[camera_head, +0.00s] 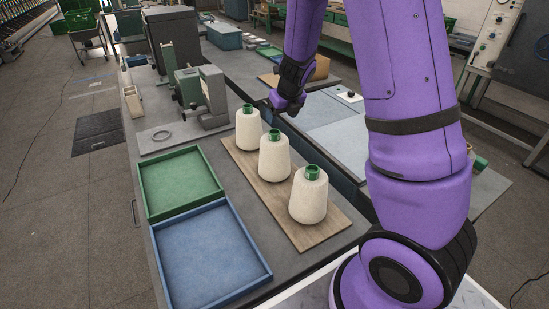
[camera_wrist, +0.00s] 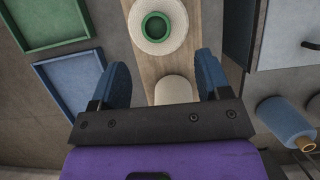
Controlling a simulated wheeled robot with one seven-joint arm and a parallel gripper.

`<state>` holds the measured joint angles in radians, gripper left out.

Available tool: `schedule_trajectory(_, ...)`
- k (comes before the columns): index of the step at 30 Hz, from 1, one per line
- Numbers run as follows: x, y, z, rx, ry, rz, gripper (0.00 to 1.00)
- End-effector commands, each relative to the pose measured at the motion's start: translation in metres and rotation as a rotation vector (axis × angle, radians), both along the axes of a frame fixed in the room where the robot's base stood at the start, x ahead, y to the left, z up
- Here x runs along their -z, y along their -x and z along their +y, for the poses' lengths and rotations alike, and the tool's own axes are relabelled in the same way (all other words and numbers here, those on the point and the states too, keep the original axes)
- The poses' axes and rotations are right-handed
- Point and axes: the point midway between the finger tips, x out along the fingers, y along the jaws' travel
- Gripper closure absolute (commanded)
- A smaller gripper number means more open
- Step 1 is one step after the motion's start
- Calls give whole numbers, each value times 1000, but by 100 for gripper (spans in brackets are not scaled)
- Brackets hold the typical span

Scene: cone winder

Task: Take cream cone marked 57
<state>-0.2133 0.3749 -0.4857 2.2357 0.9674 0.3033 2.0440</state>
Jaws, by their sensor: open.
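Three cream cones with green tops stand upright in a row on a wooden board: a far one (camera_head: 248,128), a middle one (camera_head: 274,158) and a near one (camera_head: 307,198). No number is legible on any of them. My gripper (camera_wrist: 162,68) is open and empty, its two blue fingers spread. In the wrist view, one cream cone (camera_wrist: 174,91) shows between the fingers, partly hidden by the gripper body. Another cone (camera_wrist: 177,35) with a green top shows beyond the fingertips. In the head view my wrist is above and right of the far cone.
A green tray (camera_head: 143,192) and a blue tray (camera_head: 159,258) lie left of the wooden board (camera_head: 323,236). A grey machine (camera_head: 214,92) stands behind the cones. A blue cone (camera_wrist: 283,121) shows at the right in the wrist view.

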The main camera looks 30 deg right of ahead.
Motion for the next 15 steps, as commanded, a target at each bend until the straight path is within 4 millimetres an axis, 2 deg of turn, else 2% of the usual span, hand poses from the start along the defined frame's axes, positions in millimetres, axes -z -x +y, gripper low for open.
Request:
schedule_trajectory(6, 24, -9, -1, 1, -1, 2, 30)
schedule_trajectory(15, 37, -14, 0, -1, -1, 2, 30)
